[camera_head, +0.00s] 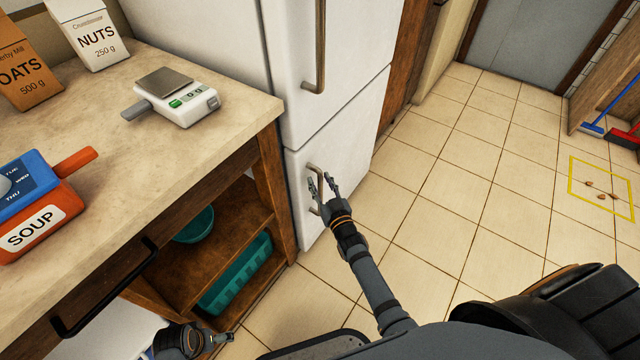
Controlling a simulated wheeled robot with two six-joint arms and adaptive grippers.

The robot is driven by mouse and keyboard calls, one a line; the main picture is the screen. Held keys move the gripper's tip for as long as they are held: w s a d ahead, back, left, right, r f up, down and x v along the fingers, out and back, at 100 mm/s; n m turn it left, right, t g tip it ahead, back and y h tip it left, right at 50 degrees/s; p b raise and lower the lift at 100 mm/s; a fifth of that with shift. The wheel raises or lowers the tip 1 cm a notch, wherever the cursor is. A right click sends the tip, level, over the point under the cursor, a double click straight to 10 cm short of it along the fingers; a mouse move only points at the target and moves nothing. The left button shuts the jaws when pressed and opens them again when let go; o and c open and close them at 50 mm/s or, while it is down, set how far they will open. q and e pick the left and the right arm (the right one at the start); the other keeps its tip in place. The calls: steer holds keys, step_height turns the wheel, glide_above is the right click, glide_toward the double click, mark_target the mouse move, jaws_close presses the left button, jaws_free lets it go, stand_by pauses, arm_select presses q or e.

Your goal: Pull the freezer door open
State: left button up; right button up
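The fridge-freezer is white. Its lower door, the freezer door (343,142), is shut, with a short bronze handle (316,170) near its left edge. My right gripper (323,183) is at this handle with its two fingers spread apart. One finger overlaps the handle in the picture and the other is to its right. I cannot tell whether either finger touches it; the hand hides part of the handle. My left gripper (222,338) is low at the bottom edge, away from the freezer, and its fingers are too unclear to judge.
The upper fridge door (352,40) is shut, with a long handle (320,45). A counter (110,160) on the left carries a scale (178,97), boxes and a soup container. Tiled floor (440,200) to the right is clear near the freezer.

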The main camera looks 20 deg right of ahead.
steer(key=shift+w, duration=0.35)
jaws_close()
